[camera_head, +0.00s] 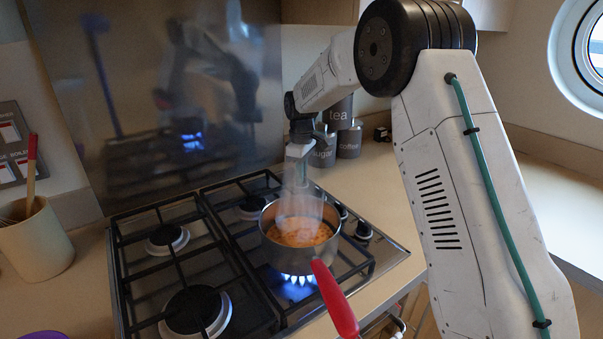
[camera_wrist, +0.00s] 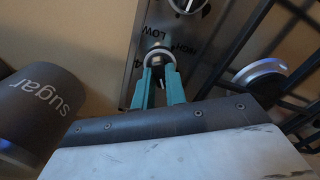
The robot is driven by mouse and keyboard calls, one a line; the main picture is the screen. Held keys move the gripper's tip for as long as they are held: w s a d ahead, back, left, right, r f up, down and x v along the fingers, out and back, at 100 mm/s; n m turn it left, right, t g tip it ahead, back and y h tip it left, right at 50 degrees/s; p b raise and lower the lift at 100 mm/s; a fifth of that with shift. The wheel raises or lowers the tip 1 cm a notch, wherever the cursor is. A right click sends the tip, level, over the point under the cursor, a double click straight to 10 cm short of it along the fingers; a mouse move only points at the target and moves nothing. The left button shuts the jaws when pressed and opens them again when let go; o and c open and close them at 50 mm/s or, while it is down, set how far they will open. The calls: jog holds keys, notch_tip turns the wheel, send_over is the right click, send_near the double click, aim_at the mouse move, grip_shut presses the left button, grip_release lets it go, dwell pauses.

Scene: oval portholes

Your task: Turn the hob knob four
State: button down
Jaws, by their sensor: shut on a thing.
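The hob knob (camera_wrist: 158,55), a round metal knob with a pale ring, sits on the steel control strip in the wrist view. My gripper (camera_wrist: 157,69) has its two teal fingers on either side of this knob and is shut on it. Printed LOW and HIGH marks and part of a figure 4 show beside the knob. In the head view my gripper (camera_head: 303,178) points down behind the steaming pot, at the hob's far right part. The gripped knob is hidden there.
A steel pot (camera_head: 318,256) of orange food steams over a lit blue flame, its red handle (camera_head: 335,300) pointing toward the front. Other knobs (camera_head: 363,229) line the hob's right edge. Tea, coffee and sugar canisters (camera_head: 348,142) stand behind. Black pan grates (camera_wrist: 262,45) are close beside the gripper.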

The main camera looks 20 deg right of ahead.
jog(key=m, duration=0.6)
jog(key=shift+m, duration=0.3)
dwell(0.4)
jog(key=c, duration=1.4)
grip_release()
jog(key=shift+c, duration=0.2)
notch_tip(320, 180, up, 8)
jog(key=shift+f, duration=0.1)
